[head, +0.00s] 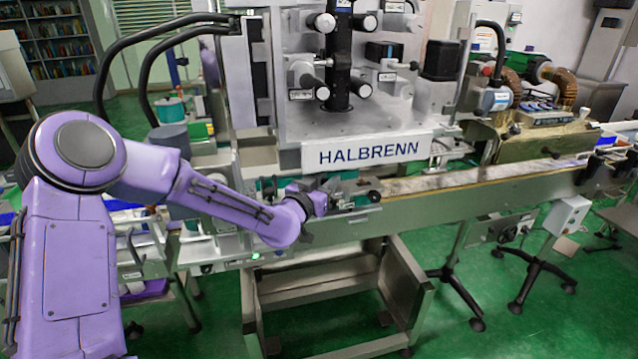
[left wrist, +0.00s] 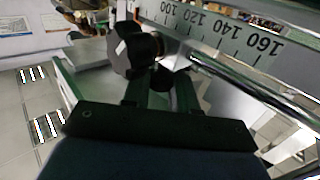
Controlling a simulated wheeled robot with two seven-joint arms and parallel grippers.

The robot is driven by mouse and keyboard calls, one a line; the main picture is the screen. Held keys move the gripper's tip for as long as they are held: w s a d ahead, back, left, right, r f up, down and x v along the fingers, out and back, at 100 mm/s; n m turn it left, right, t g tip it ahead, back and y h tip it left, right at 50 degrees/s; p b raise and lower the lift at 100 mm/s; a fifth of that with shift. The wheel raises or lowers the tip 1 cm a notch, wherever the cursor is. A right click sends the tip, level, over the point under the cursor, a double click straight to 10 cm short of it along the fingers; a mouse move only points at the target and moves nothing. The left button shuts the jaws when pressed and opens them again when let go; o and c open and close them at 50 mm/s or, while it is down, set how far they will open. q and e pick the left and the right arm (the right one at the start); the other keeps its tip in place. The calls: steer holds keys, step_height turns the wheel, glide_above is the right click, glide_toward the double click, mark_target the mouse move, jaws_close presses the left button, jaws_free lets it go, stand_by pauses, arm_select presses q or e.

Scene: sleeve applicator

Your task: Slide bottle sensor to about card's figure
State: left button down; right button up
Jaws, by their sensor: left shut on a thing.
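My left gripper (head: 328,198) is at the front rail below the HALBRENN machine. In the left wrist view its two dark fingers (left wrist: 160,92) are shut on a black knobbed part (left wrist: 140,52), which looks like the bottle sensor's mount. This part sits beside a pale scale (left wrist: 215,32) with figures 160, 140, 120 and 100, running down from right to left. The fingers and the part hide its exact reading. White printed sheets (left wrist: 32,18) show at the upper left of the wrist view; their print is too blurred to read, and I cannot tell whether one is the card.
A shiny round rod (left wrist: 255,92) runs along under the scale, close to the gripper. The HALBRENN machine (head: 366,151) stands just behind my left arm. A long conveyor (head: 470,185) extends to the right. Green floor (head: 520,320) is open at the front right.

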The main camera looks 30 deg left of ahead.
arm_select(q)
steer(key=c, duration=1)
jaws_free()
steer(key=shift+w+r, duration=0.1)
steer(key=shift+r, duration=0.1)
steer(key=shift+f, duration=0.1)
steer(key=s, duration=1)
steer(key=shift+s, duration=0.25)
steer(key=shift+f, duration=0.1)
